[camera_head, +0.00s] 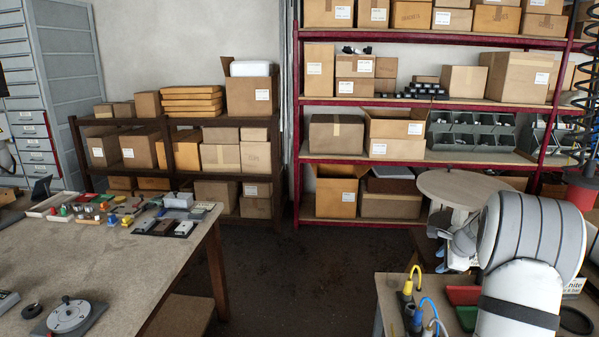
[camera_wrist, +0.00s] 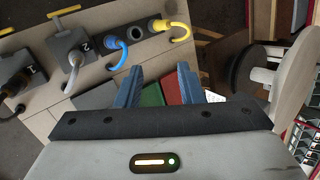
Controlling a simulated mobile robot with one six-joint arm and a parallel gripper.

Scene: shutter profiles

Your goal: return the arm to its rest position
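My arm (camera_head: 520,245) is folded at the right of the head view, its white links over the right-hand table. My gripper (camera_wrist: 160,72) shows in the wrist view with its two blue fingers apart. Nothing is between the fingers; a green tray and a red tray show beyond the gap. In the head view, part of the gripper (camera_head: 441,248) shows left of the arm, above the right-hand table, partly hidden by the arm.
The right-hand table (camera_head: 390,290) carries yellow and blue hooked cables, a green tray and a red tray (camera_head: 463,295). A round pale tabletop (camera_head: 455,185) stands behind. The left workbench (camera_head: 130,260) holds many small parts. Shelves of boxes line the back; the floor between tables is clear.

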